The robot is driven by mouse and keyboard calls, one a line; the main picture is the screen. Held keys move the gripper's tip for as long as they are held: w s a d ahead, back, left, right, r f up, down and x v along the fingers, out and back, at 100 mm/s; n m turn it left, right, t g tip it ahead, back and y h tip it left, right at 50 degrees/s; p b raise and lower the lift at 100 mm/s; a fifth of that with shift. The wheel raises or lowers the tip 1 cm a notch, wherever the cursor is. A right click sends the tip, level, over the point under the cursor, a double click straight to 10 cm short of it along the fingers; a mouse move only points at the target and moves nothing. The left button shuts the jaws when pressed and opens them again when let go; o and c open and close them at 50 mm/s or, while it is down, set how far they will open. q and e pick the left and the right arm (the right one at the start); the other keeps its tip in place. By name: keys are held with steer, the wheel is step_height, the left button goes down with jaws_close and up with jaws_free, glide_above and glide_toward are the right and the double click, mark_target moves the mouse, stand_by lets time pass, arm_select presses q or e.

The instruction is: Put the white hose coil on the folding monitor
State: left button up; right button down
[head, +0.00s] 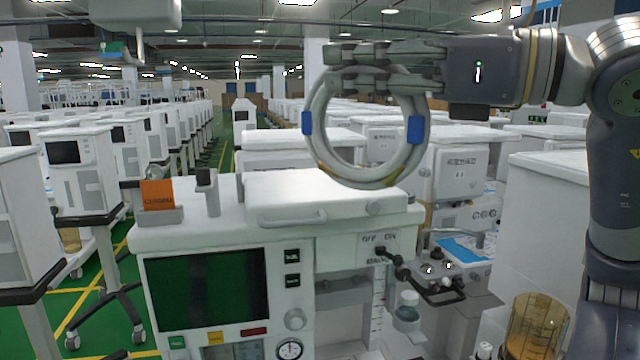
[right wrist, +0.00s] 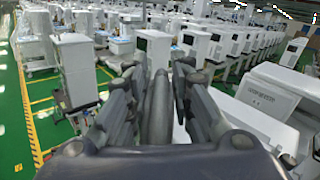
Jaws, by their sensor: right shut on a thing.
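The white hose coil (head: 318,150) is a round loop with blue bands on its left and right sides. My right gripper (head: 352,68) is shut on the top of the coil, which hangs upright in the head view. A grey-looking length of the coil (right wrist: 158,108) shows between the fingers in the right wrist view. The coil's lower edge appears just above a white, flat-topped unit with a front handle (head: 320,196) on the nearest cart; I cannot tell whether they touch. A dark green screen (head: 207,297) is on the cart's front. I cannot tell which part is the folding monitor. My left gripper is out of view.
The cart top (head: 180,235) also carries an orange card (head: 158,194) and a small upright post (head: 208,192). Black knobs and a lever (head: 420,280) stick out at its right. An amber canister (head: 535,325) stands lower right. Rows of similar carts fill the background.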

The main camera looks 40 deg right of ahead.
steer(key=shift+d+r, duration=0.15)
steer(key=shift+r, duration=0.05)
steer(key=w+d+f, duration=0.2)
steer(key=w+d, duration=0.2)
steer(key=w, duration=0.3)
steer(key=w+d+f+b, duration=0.1)
steer(key=w+d+f, duration=0.2)
steer(key=w, duration=0.4)
steer(key=shift+d, duration=0.35)
steer(key=shift+s, duration=0.1)
steer(key=shift+f, duration=0.15)
steer(key=c, duration=1.4)
jaws_free()
